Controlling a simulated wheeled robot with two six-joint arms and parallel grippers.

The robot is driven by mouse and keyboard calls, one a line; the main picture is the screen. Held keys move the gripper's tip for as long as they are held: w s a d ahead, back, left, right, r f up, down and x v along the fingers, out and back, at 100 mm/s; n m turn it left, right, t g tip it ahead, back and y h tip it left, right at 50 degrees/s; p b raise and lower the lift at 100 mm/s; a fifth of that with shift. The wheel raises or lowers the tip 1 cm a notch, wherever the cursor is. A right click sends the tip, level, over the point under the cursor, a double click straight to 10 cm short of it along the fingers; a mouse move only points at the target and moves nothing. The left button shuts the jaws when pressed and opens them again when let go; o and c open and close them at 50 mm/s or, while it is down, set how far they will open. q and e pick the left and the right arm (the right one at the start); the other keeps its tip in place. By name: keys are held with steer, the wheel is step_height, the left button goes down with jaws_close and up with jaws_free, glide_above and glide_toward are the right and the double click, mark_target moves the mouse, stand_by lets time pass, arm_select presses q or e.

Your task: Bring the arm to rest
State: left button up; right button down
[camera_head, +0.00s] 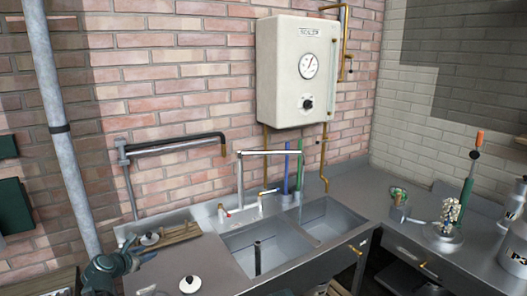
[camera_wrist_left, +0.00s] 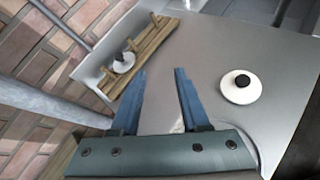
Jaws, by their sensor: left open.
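My left gripper (camera_head: 146,257) is low at the left in the head view, above the left end of the grey counter (camera_head: 205,252). In the left wrist view its two blue fingers (camera_wrist_left: 161,76) are spread apart with nothing between them, so it is open and empty. A white lid with a black knob (camera_head: 190,284) lies on the counter near it; it also shows in the left wrist view (camera_wrist_left: 240,87), to the right of the fingers. My right gripper is not in view.
A wooden rack (camera_head: 181,234) with another white lid (camera_head: 150,239) is at the counter's back left. A grey pipe (camera_head: 62,130) stands left of it. A double sink (camera_head: 268,247) lies to the right. A white boiler (camera_head: 297,70) hangs on the brick wall.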

arm_select(q)
steer(key=s+d+f+m+g+h, duration=0.1)
steer(key=s+d+f+m+g, duration=0.15)
steer(key=d+m, duration=0.45)
steer(key=s+d+f+m+g+h+b, duration=0.15)
steer(key=s+d+f+m, duration=0.3)
steer(key=d, duration=0.55)
steer(key=s+d+f+m+g+p, duration=0.1)
steer(key=s+d+f+m+g, duration=0.15)
steer(key=d+m, duration=0.45)
steer(key=s+d+f+m+g+y, duration=0.1)
steer(key=s+d+m+g, duration=0.1)
steer(key=s+m, duration=0.3)
steer(key=s+d+f+m+g+y+b, duration=0.1)
steer(key=s+d+m+g+y, duration=0.1)
steer(key=s+d+m, duration=0.2)
steer(key=s+d+f+m+g+y, duration=0.1)
steer(key=s+d+m+g+y, duration=0.1)
steer(key=s+m, duration=0.5)
steer(key=shift+s+d+f, duration=0.4)
steer(key=shift+s+d, duration=0.2)
steer(key=shift+s, duration=0.55)
